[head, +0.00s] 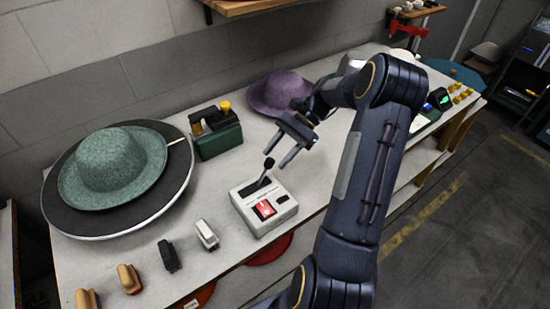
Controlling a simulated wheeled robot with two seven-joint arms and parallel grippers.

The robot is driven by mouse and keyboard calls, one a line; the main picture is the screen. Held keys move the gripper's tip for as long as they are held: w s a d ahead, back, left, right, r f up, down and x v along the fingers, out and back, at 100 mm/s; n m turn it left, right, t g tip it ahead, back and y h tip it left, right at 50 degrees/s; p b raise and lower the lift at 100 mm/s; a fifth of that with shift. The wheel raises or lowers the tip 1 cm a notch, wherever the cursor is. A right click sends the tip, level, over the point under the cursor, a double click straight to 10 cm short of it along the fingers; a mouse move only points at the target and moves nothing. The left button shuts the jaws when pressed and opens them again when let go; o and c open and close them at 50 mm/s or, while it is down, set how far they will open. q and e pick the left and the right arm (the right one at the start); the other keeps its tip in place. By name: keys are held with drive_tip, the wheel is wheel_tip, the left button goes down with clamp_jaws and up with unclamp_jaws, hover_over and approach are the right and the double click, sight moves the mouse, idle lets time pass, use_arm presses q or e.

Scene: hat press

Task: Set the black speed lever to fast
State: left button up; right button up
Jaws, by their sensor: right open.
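The black speed lever (267,171) stands up from a slot in the top of a white control box (281,213) on the table. It has a dark knob and leans toward the upper right. The box also carries a red switch (264,209); markings by the lever are too small to read. My right gripper (285,157) is open and empty, above and just right of the lever's knob, its two fingers pointing down and left. I cannot tell whether a finger touches the knob. My left gripper is out of view.
A green felt hat (110,165) lies on a round dark plate (176,190) at the left. A dark green box (219,142) and a purple hat (279,93) stand behind the control box. Small blocks and brushes (168,256) line the front left edge.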

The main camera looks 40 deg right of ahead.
drive_tip(key=v, duration=0.6)
drive_tip(key=shift+b, duration=0.3)
